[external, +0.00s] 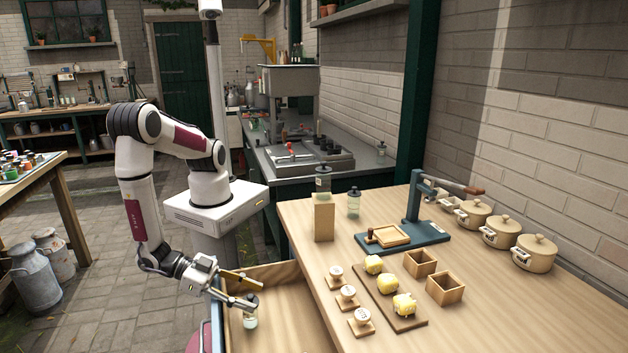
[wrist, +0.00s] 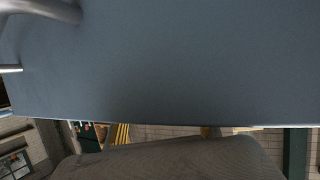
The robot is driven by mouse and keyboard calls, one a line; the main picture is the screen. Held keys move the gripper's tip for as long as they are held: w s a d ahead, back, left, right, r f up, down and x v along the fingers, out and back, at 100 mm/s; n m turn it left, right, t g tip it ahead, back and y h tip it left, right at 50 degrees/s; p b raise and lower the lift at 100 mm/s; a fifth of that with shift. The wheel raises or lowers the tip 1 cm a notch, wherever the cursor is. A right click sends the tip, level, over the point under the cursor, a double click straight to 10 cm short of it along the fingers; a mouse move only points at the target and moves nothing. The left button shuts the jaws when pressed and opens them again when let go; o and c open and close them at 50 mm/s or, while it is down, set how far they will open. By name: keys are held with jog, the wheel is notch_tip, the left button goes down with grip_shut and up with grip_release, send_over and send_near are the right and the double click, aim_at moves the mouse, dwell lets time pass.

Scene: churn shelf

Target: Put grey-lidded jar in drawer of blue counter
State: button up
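A small glass jar with a grey lid (external: 250,320) is upright inside the open drawer (external: 285,308) in the external view. My gripper (external: 257,298) reaches down over the drawer's left side, with its fingertips at the jar's lid, one on either side. Whether the fingers press on the lid or stand slightly apart from it cannot be told. The drawer is pulled out from the wooden-topped counter (external: 465,290). Its blue front (external: 217,318) shows at the left, and a blue panel with a metal handle fills the wrist view (wrist: 170,70). The jar is not visible there.
Two similar lidded jars stand on the counter, one on a wooden block (external: 323,184) and one beside it (external: 353,203). White-topped pieces (external: 347,293), a board of yellow lumps (external: 388,285), wooden boxes (external: 445,288), a blue press (external: 405,236) and pots (external: 500,232) occupy the top.

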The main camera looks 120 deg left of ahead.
jog(key=shift+r, duration=0.15)
jog(key=shift+s+r, duration=0.1)
jog(key=shift+r, duration=0.45)
jog(key=v, duration=1.1)
jog(key=shift+s, duration=0.35)
jog(key=shift+d+r, duration=0.1)
jog(key=shift+d, duration=0.1)
